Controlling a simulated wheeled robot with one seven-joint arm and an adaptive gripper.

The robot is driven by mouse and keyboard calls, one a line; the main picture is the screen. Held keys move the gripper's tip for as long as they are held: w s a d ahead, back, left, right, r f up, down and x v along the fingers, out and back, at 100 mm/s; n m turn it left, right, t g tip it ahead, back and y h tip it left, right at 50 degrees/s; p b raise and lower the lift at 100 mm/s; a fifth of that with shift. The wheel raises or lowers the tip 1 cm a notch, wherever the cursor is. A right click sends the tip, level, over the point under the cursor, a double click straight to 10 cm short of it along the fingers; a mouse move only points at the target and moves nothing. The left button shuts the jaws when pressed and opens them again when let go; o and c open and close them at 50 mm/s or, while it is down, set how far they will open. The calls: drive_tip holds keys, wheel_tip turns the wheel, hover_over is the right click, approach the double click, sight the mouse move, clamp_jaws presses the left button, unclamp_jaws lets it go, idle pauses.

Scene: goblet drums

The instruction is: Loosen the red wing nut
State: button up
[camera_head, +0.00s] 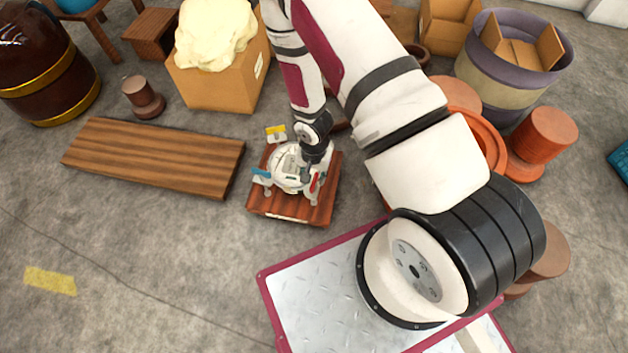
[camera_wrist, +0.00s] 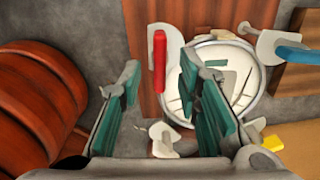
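The red wing nut (camera_head: 314,183) is at the right front of a round white drum (camera_head: 285,180). In the wrist view the red wing nut (camera_wrist: 159,62) shows as a long red bar on a pale clamp, left of the drum's round head (camera_wrist: 238,70). My gripper (camera_wrist: 162,78) is open, its two teal-padded fingers apart. The red bar shows between and beyond the fingertips; I cannot tell whether they touch it. The right finger covers part of the drum head. In the head view my gripper (camera_head: 310,163) is low over the drum's right side.
A blue wing nut (camera_head: 261,173) and a yellow one (camera_head: 276,132) sit around the drum. The drum rests on a reddish wooden board (camera_head: 290,210). A plank platform (camera_head: 150,155) lies left. Reddish-brown drums (camera_wrist: 30,100) stand close at the wrist view's left.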

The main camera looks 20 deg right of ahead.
drive_tip(key=shift+f, duration=0.7)
clamp_jaws()
